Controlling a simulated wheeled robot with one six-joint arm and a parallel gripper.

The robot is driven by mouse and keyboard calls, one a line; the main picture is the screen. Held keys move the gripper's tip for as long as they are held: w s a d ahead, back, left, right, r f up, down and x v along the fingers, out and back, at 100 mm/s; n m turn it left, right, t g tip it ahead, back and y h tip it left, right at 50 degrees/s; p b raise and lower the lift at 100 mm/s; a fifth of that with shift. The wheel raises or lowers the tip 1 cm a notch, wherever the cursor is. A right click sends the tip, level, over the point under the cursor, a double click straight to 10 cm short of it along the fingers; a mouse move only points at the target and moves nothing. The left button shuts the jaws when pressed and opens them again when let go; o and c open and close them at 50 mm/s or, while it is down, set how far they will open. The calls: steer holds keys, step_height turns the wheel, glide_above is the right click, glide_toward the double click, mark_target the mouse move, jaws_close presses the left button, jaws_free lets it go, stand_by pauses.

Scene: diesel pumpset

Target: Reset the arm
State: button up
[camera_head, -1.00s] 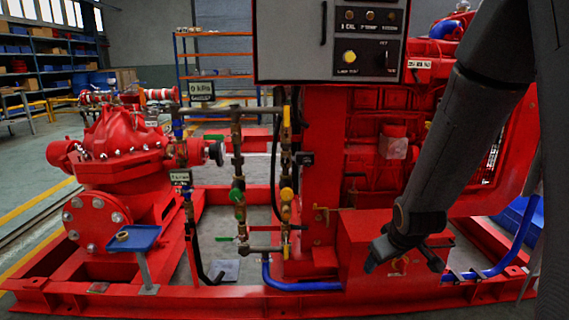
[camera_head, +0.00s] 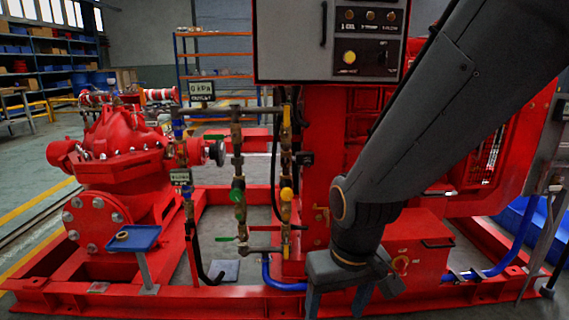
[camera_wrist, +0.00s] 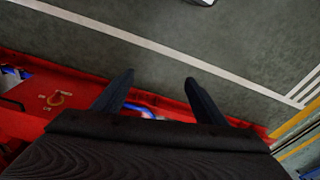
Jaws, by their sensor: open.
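My gripper (camera_head: 338,303) hangs low at the end of my arm, pointing down in front of the red pumpset frame. Its fingertips run to the bottom edge of the head view. In the wrist view the two fingers of my gripper (camera_wrist: 159,78) are spread apart with nothing between them. Behind them lie a red frame edge and grey floor. My forearm slants from the upper right and hides part of the red engine (camera_head: 375,125).
A control panel (camera_head: 330,40) with a lit yellow button stands above my gripper. The red pump (camera_head: 120,135) and a small blue tray (camera_head: 134,238) are at left. Valve pipework (camera_head: 238,185) stands left of my arm. A blue hose (camera_head: 285,286) runs low behind my gripper.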

steer(key=s+a+r+n+g, duration=0.1)
steer(key=s+a+n, duration=0.3)
steer(key=s+a, duration=0.45)
steer(key=d+r+m+p, duration=0.3)
steer(key=d+r+p, duration=0.6)
steer(key=r+p, duration=0.3)
steer(key=d+r+m+p, duration=0.4)
steer(key=d+r+p, duration=0.5)
steer(key=r+p, duration=0.3)
steer(key=shift+s+d+h+p, duration=0.2)
steer(key=shift+h+p, duration=0.1)
steer(key=shift+p, duration=0.9)
